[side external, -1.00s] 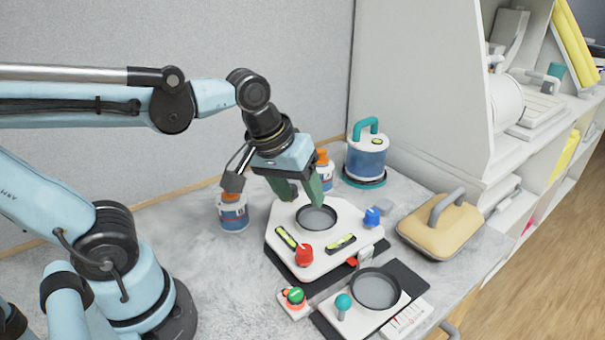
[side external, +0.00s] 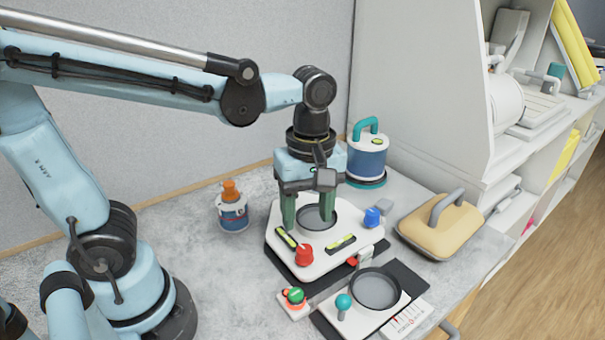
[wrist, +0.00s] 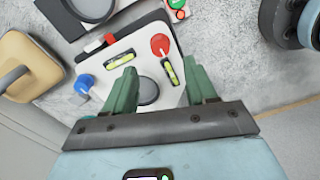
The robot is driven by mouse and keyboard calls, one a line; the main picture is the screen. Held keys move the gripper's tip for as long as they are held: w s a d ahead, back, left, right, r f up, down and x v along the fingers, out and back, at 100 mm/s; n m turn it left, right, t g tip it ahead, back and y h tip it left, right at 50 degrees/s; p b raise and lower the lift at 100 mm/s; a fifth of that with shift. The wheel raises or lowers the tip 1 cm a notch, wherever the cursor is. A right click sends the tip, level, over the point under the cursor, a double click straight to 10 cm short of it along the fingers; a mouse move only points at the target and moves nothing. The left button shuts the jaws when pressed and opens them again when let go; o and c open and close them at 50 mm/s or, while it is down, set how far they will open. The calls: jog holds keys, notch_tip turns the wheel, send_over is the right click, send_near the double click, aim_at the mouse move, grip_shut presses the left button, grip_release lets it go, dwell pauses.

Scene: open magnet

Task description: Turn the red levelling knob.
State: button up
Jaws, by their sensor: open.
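The red levelling knob (side external: 304,255) stands on the front corner of a white levelling plate (side external: 345,263). It also shows in the wrist view (wrist: 160,44), beyond the fingertips. My gripper (side external: 308,222) points down over the plate's round recess (side external: 318,217), behind the red knob. Its two green fingers are apart with nothing between them, and it does not touch the red knob. In the wrist view my gripper (wrist: 164,82) has the plate between and beyond its fingers. A blue knob (side external: 372,217) sits on the right corner. Two yellow-green bubble levels (side external: 341,244) lie on the plate.
A second plate with a round recess (side external: 376,290) and teal knob (side external: 343,302) lies in front. A red-green button (side external: 295,296) is beside it. A tan handled block (side external: 440,226) is right, a blue canister (side external: 366,158) behind, an orange-capped bottle (side external: 232,212) left.

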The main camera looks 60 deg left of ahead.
aim_at(305, 249)
jog(key=shift+s+f, duration=0.15)
jog(key=shift+f, duration=3.75)
jog(key=shift+c, duration=0.4)
grip_shut()
